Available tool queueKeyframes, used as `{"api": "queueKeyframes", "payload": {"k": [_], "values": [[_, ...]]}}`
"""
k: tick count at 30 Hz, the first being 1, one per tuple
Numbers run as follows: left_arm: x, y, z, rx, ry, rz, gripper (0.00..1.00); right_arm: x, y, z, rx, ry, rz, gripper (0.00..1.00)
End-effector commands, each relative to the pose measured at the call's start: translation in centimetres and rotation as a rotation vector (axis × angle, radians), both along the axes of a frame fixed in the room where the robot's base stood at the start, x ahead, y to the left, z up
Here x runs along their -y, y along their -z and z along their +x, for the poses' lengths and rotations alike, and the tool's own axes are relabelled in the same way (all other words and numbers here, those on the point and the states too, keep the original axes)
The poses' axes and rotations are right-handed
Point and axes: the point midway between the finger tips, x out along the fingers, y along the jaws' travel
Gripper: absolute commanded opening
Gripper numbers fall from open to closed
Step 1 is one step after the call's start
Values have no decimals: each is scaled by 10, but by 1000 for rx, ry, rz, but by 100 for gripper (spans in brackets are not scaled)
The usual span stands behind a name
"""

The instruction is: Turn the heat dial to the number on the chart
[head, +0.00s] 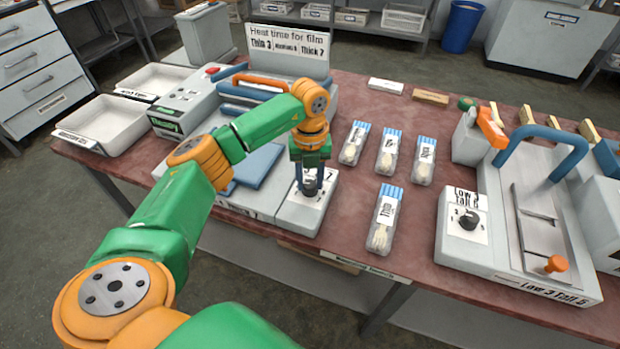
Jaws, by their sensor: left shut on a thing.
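The chart (290,42) stands upright at the back of the left machine and reads "Heat time for film", with "Thin 3", a middle entry too small to read surely, and "Thick 7". The black heat dial (309,188) sits on a white numbered plate (296,214) at the front right of that machine. My left gripper (310,184) points down over the dial, with its fingers shut on it. The fingers and arm hide part of the dial and most of its numbers, so its setting cannot be read. My right gripper is not in view.
Several spoon packs (388,152) lie right of the dial on the red table (345,255). A second press (515,270) with its own black dial (468,221) and blue handle stands at the right. White trays (102,118) stand at the left.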

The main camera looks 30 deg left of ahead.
Motion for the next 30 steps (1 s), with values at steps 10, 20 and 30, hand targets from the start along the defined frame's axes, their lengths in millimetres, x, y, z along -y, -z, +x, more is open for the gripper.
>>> {"api": "queueKeyframes", "payload": {"k": [10, 20, 30], "values": [[0, -1, 1, 2, 325, 0, 0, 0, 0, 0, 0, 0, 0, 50], [0, 0, 1, 2, 634, 1, 0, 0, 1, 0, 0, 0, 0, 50], [0, 0, 1, 2, 889, 1, 0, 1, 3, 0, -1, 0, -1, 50]]}}
